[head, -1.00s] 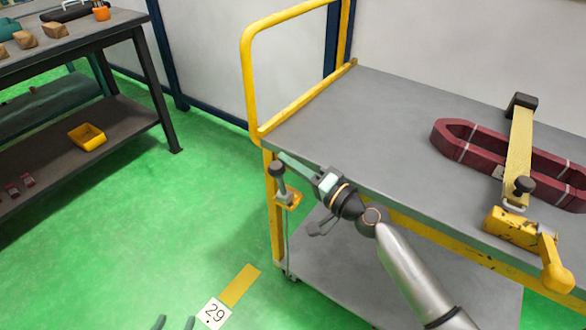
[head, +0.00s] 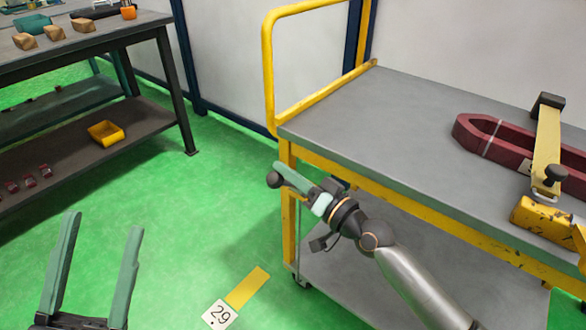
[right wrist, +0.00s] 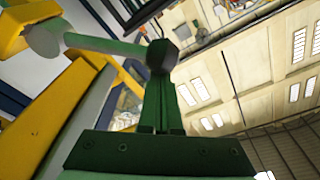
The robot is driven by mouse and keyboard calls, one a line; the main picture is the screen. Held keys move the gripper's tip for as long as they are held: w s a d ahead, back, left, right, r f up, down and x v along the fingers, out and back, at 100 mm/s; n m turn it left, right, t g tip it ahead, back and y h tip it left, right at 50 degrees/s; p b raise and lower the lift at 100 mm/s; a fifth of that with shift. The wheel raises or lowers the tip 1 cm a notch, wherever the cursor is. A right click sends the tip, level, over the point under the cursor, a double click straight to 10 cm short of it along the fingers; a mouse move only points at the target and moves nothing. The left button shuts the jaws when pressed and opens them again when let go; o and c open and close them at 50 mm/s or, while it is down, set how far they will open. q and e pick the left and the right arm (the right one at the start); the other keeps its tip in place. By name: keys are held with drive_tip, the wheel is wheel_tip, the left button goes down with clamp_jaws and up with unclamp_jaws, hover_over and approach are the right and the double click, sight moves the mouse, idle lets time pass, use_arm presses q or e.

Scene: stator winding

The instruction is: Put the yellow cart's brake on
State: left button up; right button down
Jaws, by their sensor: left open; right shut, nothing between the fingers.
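The yellow cart (head: 350,105) stands at the right with a grey top and lower shelf. Its brake lever's black knob (head: 273,180) sticks out left of the cart's near left post. In the right wrist view the knob (right wrist: 163,55) is at the end of a rod (right wrist: 105,45) running left to a yellow bracket; the rod lies nearly level there. My right gripper (head: 279,166) is shut and empty, its fingertips beside the knob; contact is unclear. In the head view it hides the rod and bracket. My left gripper (head: 103,222) is open and empty over the floor, lower left.
A dark workbench (head: 75,50) with wooden blocks stands at the left, a yellow bin (head: 105,133) on its lower shelf. A dark red coil (head: 485,140) and a yellow clamp (head: 546,150) lie on the cart.

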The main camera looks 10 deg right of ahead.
sight(277, 188)
drive_tip(key=f+n, duration=0.1)
drive_tip(key=s+a+f+n+b, duration=0.1)
drive_tip(key=a+n, duration=0.1)
drive_tip(key=n, duration=0.1)
drive_tip(key=shift+s+a+f+y+b, duration=0.1)
drive_tip(key=shift+s+f+y+b, duration=0.3)
use_arm(q)
drive_tip(key=shift+w+d+f+n+b, duration=0.1)
drive_tip(key=shift+f+n+b, duration=0.35)
drive_tip(key=shift+f, duration=1.3)
use_arm(e)
drive_tip(key=shift+s+a+f+n+g+y, duration=0.15)
drive_tip(key=shift+s+a+f+n, duration=0.15)
drive_tip(key=shift+f+n, duration=0.45)
drive_tip(key=shift+s+a+f+n+g+y, duration=0.15)
drive_tip(key=shift+a+f+n, duration=0.25)
drive_tip(key=shift+n, duration=0.55)
drive_tip(key=shift+f, duration=0.15)
use_arm(q)
drive_tip(key=shift+d, duration=0.1)
use_arm(e)
drive_tip(key=shift+s+d, duration=0.15)
drive_tip(key=shift+s, duration=0.05)
